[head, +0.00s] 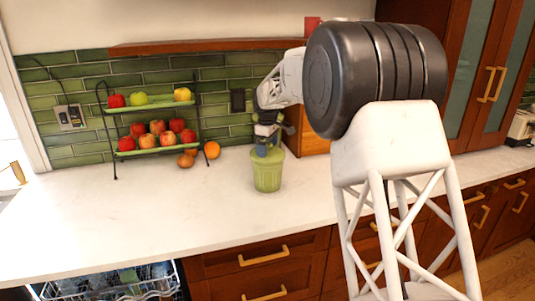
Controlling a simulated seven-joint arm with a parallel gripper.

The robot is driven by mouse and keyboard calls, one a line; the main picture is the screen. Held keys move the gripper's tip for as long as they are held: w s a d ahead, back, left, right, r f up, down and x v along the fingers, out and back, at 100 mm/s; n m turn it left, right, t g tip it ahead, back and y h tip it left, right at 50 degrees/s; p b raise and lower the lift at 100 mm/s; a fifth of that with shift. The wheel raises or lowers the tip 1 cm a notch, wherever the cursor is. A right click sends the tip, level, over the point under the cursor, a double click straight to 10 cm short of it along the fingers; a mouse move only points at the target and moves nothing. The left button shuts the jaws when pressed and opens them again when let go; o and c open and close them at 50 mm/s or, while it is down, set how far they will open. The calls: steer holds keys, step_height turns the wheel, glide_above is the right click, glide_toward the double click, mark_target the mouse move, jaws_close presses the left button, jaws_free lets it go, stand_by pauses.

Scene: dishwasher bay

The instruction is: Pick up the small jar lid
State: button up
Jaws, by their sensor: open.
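A two-tier fruit rack (150,120) stands against the green tiles, with an orange (212,150) beside it. A wooden box (309,138) is behind my gripper. An open dishwasher rack (110,284) is below left. The counter's left front is clear.

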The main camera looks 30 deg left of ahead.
mark_target(268, 143)
steer(key=shift+c, duration=0.5)
steer(key=c, duration=1.2)
steer(key=shift+f, duration=0.1)
steer(key=shift+c, duration=0.5)
steer(key=shift+f, duration=0.1)
steer(key=shift+r, duration=0.5)
jaws_close()
step_height(268, 143, up, 3)
steer(key=shift+f, duration=0.15)
steer(key=shift+s+d+r, duration=0.2)
steer(key=shift+s+d, duration=0.35)
steer(key=shift+s, duration=0.1)
steer(key=s+d+r, duration=0.1)
steer(key=s+d, duration=0.7)
steer(key=s, duration=0.3)
steer(key=shift+s+d+r, duration=0.15)
steer(key=shift+d+r, duration=0.05)
steer(key=shift+d, duration=0.2)
